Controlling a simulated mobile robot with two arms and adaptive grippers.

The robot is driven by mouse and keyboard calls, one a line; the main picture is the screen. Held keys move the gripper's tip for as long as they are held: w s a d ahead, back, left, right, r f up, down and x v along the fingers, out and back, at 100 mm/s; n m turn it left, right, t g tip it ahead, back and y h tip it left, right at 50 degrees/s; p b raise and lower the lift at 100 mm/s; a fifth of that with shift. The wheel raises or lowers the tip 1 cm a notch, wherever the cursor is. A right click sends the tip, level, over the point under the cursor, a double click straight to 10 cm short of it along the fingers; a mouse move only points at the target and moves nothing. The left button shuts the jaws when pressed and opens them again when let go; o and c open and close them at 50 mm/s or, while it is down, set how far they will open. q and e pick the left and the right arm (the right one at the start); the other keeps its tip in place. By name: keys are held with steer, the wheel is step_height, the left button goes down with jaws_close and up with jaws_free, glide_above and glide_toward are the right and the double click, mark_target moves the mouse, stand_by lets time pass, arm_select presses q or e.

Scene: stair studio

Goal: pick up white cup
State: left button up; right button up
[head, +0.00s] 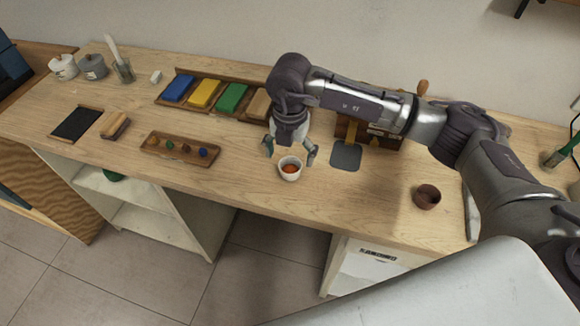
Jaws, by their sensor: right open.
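A small white cup (290,174) with orange-red contents stands upright on the wooden table near its front edge. My right gripper (290,154) points down just above and behind the cup, its fingers spread to either side. The gripper is open and empty. I cannot tell whether a finger touches the cup. My left gripper does not show.
A grey square mat (346,157) lies right of the cup. A brown bowl (426,197) stands farther right. A wooden tray with several small coloured balls (180,149) lies to the left. Coloured blocks sit in a tray (217,112) behind.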

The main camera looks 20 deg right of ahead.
mark_target(290, 172)
step_height(290, 172, down, 4)
steer(key=shift+d+r+p, duration=0.1)
steer(key=shift+r+p, duration=0.15)
steer(key=shift+p, duration=0.55)
steer(key=shift+f, duration=0.55)
steer(key=c, duration=0.5)
steer(key=shift+w, duration=0.1)
steer(key=c, duration=0.8)
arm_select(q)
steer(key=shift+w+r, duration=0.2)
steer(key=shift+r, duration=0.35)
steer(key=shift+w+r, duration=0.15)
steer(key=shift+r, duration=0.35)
